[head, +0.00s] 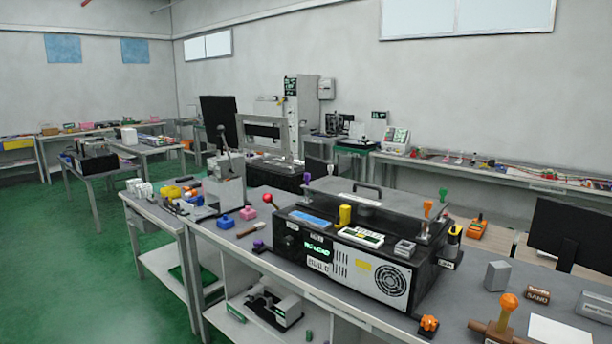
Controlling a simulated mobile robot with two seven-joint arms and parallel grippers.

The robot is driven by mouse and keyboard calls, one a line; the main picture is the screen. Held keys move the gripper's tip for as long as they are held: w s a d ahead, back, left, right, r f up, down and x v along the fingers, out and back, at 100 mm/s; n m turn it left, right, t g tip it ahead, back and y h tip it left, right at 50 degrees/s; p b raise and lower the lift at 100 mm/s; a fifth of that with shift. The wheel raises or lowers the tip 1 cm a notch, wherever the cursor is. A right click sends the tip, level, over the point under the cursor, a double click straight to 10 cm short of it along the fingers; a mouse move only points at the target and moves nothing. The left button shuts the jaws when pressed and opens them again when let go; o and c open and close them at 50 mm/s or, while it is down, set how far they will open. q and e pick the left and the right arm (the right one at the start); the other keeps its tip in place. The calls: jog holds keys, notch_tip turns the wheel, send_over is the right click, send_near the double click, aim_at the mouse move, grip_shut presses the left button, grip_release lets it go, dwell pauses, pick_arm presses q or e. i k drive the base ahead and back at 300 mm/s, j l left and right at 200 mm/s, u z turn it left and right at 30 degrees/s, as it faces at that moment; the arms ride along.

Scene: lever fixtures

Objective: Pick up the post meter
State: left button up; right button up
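No object can be identified for certain as the post meter. An orange handheld device (477,229) with a dark face, possibly a meter, lies behind the right end of the black machine (345,255). A white panel device with buttons (361,236) lies on the machine's top, beside a yellow cylinder (345,214) and a small grey block (405,248). Neither of my grippers is in view, so nothing shows of what they hold.
The machine stands on a long grey workbench (335,298) with a lower shelf. A dark monitor (572,236), a grey box (497,276) and an orange-knobbed tool (498,318) are at the right. Open green floor (90,270) lies at the left.

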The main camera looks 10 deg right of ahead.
aim_at(499, 273)
jog(key=l+z, duration=0.1)
jog(key=z, duration=1.3)
